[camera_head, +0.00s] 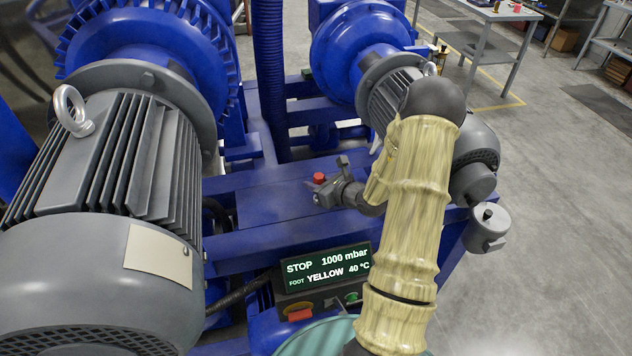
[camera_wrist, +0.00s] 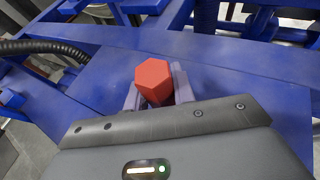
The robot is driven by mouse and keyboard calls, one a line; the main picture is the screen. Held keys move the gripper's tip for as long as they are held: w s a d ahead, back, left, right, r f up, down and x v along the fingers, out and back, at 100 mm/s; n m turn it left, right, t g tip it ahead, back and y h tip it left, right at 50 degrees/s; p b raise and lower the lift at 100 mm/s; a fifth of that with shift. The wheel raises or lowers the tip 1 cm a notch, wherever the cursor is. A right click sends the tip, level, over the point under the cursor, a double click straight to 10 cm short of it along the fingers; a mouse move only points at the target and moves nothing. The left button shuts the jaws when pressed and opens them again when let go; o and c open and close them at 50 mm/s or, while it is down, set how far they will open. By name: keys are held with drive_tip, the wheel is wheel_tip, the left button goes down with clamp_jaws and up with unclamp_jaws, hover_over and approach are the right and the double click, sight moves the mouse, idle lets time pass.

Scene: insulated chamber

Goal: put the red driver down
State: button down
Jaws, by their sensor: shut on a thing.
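The red driver (camera_wrist: 153,79) shows in the wrist view as a red hexagonal end between my gripper's two fingers. My gripper (camera_wrist: 155,92) is shut on it. In the head view the red driver (camera_head: 319,178) is a small red piece at the tip of my gripper (camera_head: 328,184), over the blue frame between the two machines. The rest of the driver is hidden by the fingers. I cannot tell whether it touches the blue surface (camera_head: 270,195).
Large grey motors with blue housings stand at the left (camera_head: 120,160) and right (camera_head: 385,95). A display panel (camera_head: 325,268) reads STOP, 1000 mbar, YELLOW, 40 °C. A grey canister (camera_head: 487,230) sits at the frame's right edge. A table (camera_head: 490,12) stands at the back right, with open floor before it.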

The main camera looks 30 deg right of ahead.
drive_tip(key=shift+f, duration=0.15)
drive_tip(key=c, duration=1.2)
unclamp_jaws()
drive_tip(key=shift+o, duration=0.2)
drive_tip(key=shift+r, duration=0.3)
drive_tip(key=b+v, duration=0.2)
drive_tip(key=v, duration=0.9)
drive_tip(key=shift+s, duration=0.4)
drive_tip(key=shift+s, duration=0.1)
